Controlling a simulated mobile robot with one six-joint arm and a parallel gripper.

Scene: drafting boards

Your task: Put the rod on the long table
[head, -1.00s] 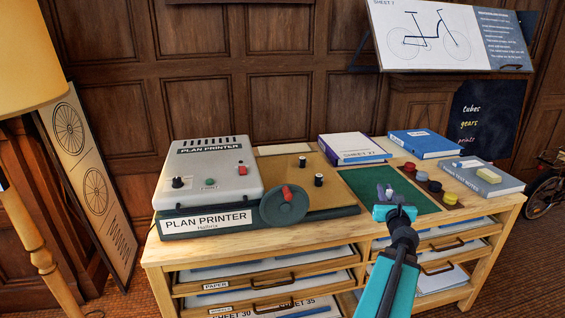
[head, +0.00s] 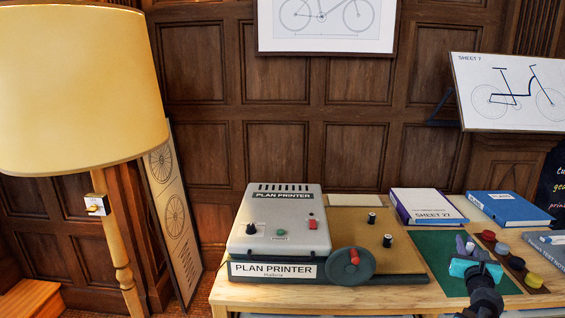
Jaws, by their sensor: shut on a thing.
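No other tabletop that is clearly a long table is in view.
The plan printer (head: 280,225) with its red-handled wheel (head: 351,266) stands left of the gripper. Coloured knobs (head: 502,249) and a grey book (head: 548,242) lie close on the right. Two books (head: 428,205) (head: 509,208) lie behind. A lamp (head: 80,90) stands left.

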